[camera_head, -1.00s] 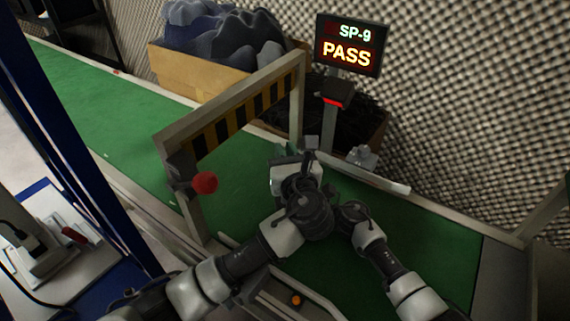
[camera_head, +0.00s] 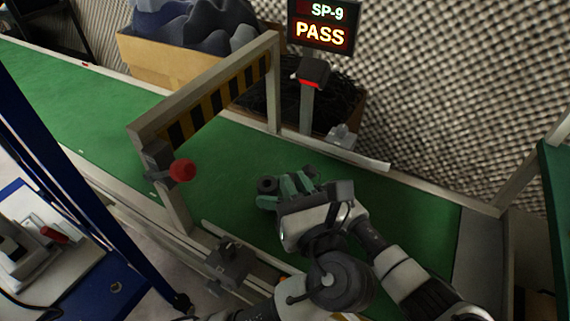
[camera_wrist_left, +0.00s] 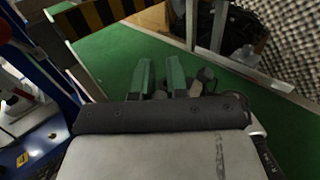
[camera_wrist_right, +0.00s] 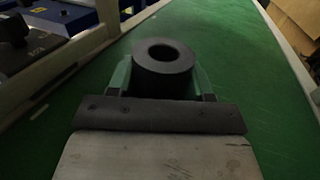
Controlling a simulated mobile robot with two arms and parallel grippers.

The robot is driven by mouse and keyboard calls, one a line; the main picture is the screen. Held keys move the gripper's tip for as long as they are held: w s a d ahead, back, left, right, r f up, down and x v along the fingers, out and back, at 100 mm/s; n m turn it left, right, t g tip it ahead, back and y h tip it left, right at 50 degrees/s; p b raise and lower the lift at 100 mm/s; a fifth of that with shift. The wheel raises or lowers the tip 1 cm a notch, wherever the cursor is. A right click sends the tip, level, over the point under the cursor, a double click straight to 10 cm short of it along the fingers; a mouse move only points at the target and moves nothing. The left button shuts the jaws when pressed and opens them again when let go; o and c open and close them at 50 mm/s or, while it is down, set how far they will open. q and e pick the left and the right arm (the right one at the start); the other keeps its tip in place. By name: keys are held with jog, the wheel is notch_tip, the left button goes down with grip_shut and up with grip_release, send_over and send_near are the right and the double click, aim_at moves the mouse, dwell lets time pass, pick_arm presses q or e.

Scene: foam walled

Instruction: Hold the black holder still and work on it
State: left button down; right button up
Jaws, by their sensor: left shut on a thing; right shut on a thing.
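The black holder (camera_wrist_right: 166,66), a thick ring with a round hole, sits between the green fingers of my right gripper (camera_wrist_right: 163,80), which is shut on it. In the head view the holder (camera_head: 267,185) shows over the green belt, at the left tip of my crowded grippers. My left gripper (camera_wrist_left: 160,78) has its green fingers close together, shut on a small dark grey piece (camera_wrist_left: 160,95) that its palm partly hides. Grey shapes beside its right finger are unclear. My two wrists overlap in the head view, so the gap between left gripper and holder cannot be judged.
A striped gate (camera_head: 215,100) with a red knob (camera_head: 182,170) spans the green belt (camera_head: 85,110). A scanner post (camera_head: 307,105) and a screen reading "SP-9 PASS" (camera_head: 321,27) stand behind. A dark grey unit (camera_head: 229,262) sits at the near rail. The belt left of the gate is clear.

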pick_arm(q)
jog(key=shift+s+d, duration=0.1)
jog(key=shift+s, duration=0.25)
pick_arm(e)
jog(key=o, duration=1)
jog(key=shift+o, duration=0.2)
